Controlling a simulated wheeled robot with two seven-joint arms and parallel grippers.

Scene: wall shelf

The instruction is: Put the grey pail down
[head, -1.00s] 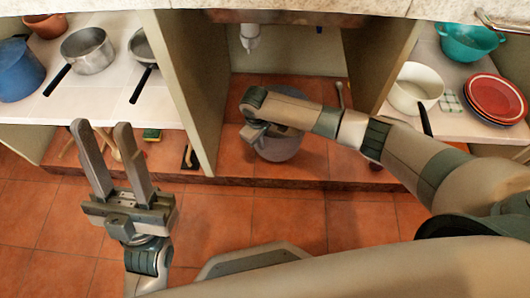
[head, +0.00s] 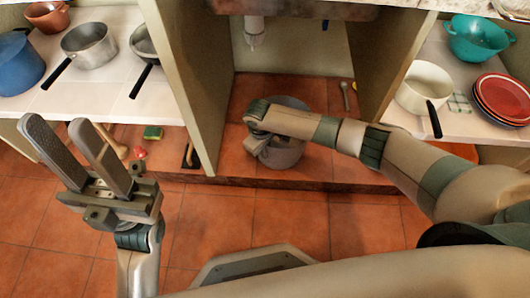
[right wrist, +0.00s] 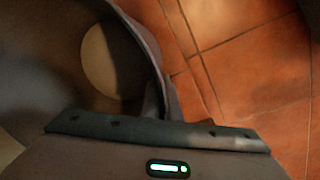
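The grey pail (head: 284,154) is upright in the open middle bay under the counter, over its terracotta floor. I cannot tell whether its base touches the floor. My right gripper (head: 256,143) is at the pail's left front rim and appears shut on it; the arm hides part of the pail. In the right wrist view the pail (right wrist: 125,40) fills the upper left, and a finger shows against the inside of its rim. My left gripper (head: 57,122) is open and empty, at the left in front of the lower shelf.
Upright panels (head: 188,75) bound the bay on both sides, and a white drain pipe (head: 253,30) hangs above. Left shelf: saucepan (head: 88,45), blue pot (head: 18,66). Right shelf: cream pan (head: 422,88), teal colander (head: 476,38), red plates (head: 502,98). A spoon-like utensil (head: 345,95) is right of the pail.

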